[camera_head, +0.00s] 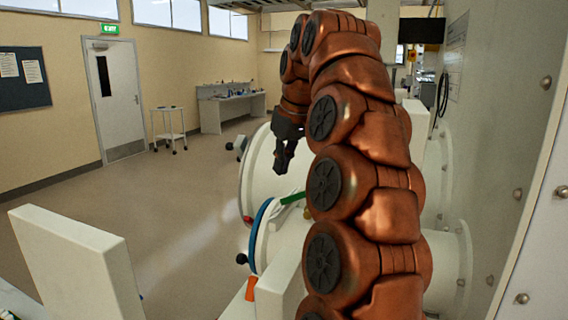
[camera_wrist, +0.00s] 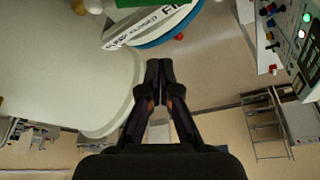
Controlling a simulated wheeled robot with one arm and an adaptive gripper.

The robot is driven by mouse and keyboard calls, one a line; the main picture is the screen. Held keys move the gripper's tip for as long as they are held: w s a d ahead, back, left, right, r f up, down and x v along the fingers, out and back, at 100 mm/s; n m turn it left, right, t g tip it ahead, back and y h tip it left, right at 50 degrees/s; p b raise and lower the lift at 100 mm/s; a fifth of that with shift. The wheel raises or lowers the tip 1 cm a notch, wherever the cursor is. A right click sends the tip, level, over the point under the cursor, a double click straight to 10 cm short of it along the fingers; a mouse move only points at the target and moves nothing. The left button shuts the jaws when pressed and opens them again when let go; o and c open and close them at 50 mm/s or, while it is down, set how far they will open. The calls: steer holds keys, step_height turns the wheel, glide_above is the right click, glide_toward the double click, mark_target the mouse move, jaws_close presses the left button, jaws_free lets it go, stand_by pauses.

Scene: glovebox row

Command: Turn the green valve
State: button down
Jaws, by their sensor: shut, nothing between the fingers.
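The green valve shows as a green handle (camera_head: 293,198) in the head view, beside the blue ring of a white cylindrical port and partly hidden by my arm.
A blue ring (camera_head: 257,240) fronts the near port; a large white port (camera_head: 256,170) stands behind it. A white block (camera_head: 75,265) stands at the lower left, and an orange object (camera_head: 251,288) lies low in front. The floor (camera_head: 185,215) to the left is clear.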

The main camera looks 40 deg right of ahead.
mark_target(300, 195)
steer(key=shift+b+x, duration=0.45)
steer(key=shift+x, duration=0.55)
steer(key=shift+r+p, duration=0.1)
steer(key=shift+p, duration=0.4)
steer(key=shift+s+f+p, duration=0.5)
steer(key=shift+s+f, duration=0.15)
steer(key=shift+s, duration=0.2)
steer(key=shift+s+f+p, duration=0.45)
steer(key=shift+s+f, duration=0.2)
steer(key=shift+s, duration=0.2)
